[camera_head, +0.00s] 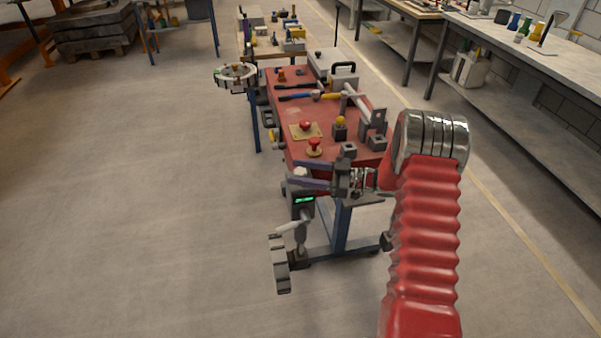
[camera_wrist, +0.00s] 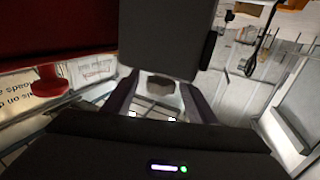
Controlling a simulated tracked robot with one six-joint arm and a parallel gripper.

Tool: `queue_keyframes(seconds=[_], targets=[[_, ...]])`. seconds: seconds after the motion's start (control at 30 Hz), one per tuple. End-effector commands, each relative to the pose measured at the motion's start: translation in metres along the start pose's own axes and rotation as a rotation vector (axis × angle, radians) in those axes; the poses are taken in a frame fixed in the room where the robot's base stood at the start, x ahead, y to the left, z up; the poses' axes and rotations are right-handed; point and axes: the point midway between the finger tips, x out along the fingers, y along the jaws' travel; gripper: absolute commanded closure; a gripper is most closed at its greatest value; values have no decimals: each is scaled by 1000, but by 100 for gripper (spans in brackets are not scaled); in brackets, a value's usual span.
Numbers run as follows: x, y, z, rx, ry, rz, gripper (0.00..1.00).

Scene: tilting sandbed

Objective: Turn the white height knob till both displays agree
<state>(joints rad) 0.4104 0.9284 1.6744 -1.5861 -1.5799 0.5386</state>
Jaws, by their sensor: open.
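The white height knob (camera_head: 301,172) sits on top of a grey stand at the near left corner of the red table. A small display (camera_head: 304,200) glows green just below it; its reading is too small to make out. I cannot pick out a second display. My gripper (camera_head: 288,174) comes from the right, with one finger on either side of the knob. In the wrist view the open fingers (camera_wrist: 160,84) have a pale knob (camera_wrist: 160,90) between their tips. I see no clear contact.
The red table (camera_head: 293,113) carries red buttons (camera_head: 305,126), a hammer and small blocks close behind my gripper. A red button (camera_wrist: 48,82) also shows left in the wrist view. A jointed grey part (camera_head: 280,262) hangs below the stand. The floor at left is clear.

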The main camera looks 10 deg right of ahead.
Motion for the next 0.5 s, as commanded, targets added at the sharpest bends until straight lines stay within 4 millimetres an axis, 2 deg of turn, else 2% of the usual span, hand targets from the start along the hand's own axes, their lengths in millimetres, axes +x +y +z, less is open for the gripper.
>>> queue_keyframes(seconds=[0.17,0.5], targets=[[-15,1,0,0,-1,2,48],[-72,1,1,0,1,3,48]])
